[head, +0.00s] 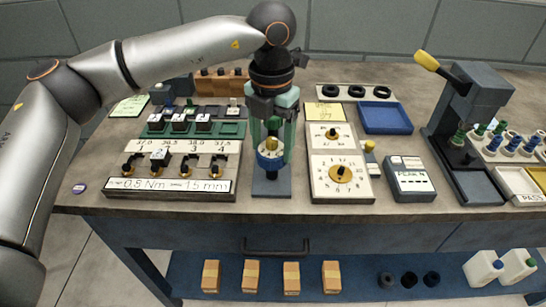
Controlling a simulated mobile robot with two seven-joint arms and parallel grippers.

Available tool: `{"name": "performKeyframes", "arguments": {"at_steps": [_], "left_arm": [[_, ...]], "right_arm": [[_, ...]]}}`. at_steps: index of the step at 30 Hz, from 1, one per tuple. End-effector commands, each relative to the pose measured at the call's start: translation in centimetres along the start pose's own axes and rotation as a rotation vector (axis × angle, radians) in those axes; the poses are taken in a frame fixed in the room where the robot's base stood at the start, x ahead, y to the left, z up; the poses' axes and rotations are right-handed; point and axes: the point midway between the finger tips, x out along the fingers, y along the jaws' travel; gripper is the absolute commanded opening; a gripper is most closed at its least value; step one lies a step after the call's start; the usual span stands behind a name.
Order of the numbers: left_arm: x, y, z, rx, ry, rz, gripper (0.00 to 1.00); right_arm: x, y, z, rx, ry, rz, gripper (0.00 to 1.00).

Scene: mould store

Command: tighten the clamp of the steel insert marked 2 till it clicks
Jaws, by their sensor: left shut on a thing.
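My left gripper (272,132) points down over the dark stand (271,187) in the middle of the bench. It is shut on an upright tool with a blue collar and a pale yellow part (270,157); the fingers hide much of it. I cannot tell whether the tool still rests in the stand. The pale clamp block (228,172) is at left, with several dark clamp knobs with orange parts (184,171). One grey insert (161,154) sits higher in the second place from the left. The mark 2 is too small to read surely. My right gripper is out of view.
A green rack (229,130) is behind the block. Right of the stand are a dial box (323,188), a blue tray (385,116), a small meter (411,181) and a tall press with a yellow handle (470,100). Boxes (250,275) lie on the lower shelf.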

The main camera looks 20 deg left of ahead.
Motion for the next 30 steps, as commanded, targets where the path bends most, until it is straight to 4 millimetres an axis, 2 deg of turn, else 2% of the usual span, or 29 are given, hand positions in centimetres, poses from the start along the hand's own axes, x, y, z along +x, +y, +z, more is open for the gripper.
{"name": "performKeyframes", "arguments": {"at_steps": [8, 30], "left_arm": [[-0.4, 0.0, 0.0, 0.0, -0.001, 0.0, 0.13], [-3.6, 0.0, 0.0, 0.001, -0.001, 0.0, 0.13]], "right_arm": [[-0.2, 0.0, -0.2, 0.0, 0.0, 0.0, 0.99], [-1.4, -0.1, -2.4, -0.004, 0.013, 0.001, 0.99]]}}
